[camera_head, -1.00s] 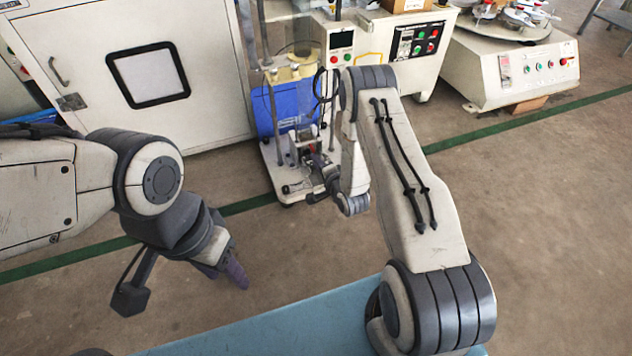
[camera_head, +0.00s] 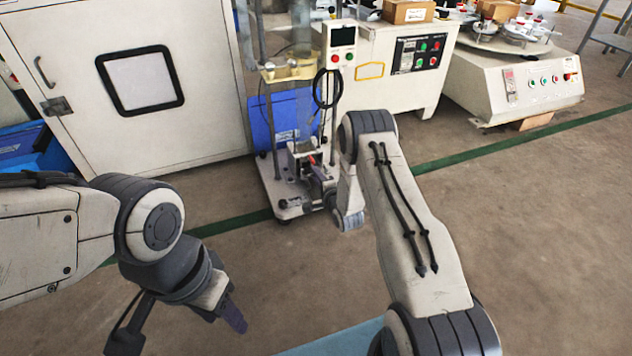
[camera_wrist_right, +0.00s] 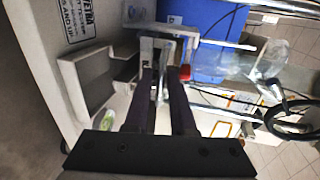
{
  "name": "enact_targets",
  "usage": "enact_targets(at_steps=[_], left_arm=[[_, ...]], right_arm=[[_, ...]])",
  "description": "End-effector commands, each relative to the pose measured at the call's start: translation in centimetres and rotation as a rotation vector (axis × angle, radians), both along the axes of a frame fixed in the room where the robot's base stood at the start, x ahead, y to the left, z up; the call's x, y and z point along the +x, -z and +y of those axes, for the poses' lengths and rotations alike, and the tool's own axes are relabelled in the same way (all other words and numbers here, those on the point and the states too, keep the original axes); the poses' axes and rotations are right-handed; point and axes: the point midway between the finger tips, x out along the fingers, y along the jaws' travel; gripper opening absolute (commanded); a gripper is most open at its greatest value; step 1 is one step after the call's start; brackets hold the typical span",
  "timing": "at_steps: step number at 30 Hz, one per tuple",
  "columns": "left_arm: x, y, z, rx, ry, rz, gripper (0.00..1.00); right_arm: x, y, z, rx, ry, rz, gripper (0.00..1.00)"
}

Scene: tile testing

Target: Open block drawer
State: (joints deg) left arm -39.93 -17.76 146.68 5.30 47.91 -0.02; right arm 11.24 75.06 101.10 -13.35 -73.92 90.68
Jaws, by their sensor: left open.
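The block drawer cannot be picked out for certain. A small wheeled test stand (camera_head: 268,190) with metal posts stands on the floor ahead. My right gripper (camera_wrist_right: 163,72) reaches into its lower part; in the head view it is mostly hidden by my wrist. In the right wrist view its two dark fingers point at a pale metal bracket (camera_wrist_right: 172,32), with a narrow bright gap between them. Whether they grip the bracket is unclear. A grey open-topped recess (camera_wrist_right: 108,82) lies left of the fingers. My left gripper (camera_head: 235,318) is open and empty, low over the floor.
A blue container (camera_head: 262,125) stands behind the posts, and a control box (camera_head: 342,40) is mounted above. A white cabinet (camera_head: 205,110) is at left. White machines (camera_head: 530,85) stand at back right. The floor at right is clear.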

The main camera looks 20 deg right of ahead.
Motion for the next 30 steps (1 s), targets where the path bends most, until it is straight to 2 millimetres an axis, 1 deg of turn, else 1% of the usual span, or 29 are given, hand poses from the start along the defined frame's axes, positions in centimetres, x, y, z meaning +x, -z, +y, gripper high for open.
enact_targets(at_steps=[1, 3, 11, 13, 30], left_arm=[[0.00, 0.41, 0.00, 0.000, 0.000, 0.000, 0.50], [0.00, 0.48, 0.01, 0.000, 0.000, 0.000, 0.50], [0.00, 0.40, 0.00, 0.000, 0.000, 0.000, 0.50], [0.00, 0.40, 0.00, 0.000, 0.000, 0.000, 0.50], [0.00, 0.41, 0.00, 0.000, 0.000, 0.000, 0.50]], right_arm=[[0.36, 0.15, 0.02, -0.001, 0.000, -0.002, 0.23], [0.58, 0.12, 0.04, -0.001, 0.000, 0.000, 0.23], [0.66, 0.03, 0.05, 0.000, 0.000, 0.000, 0.23], [0.65, 0.03, 0.04, -0.001, 0.000, 0.000, 0.00], [0.62, 0.06, 0.03, -0.001, 0.000, 0.001, 0.00]])
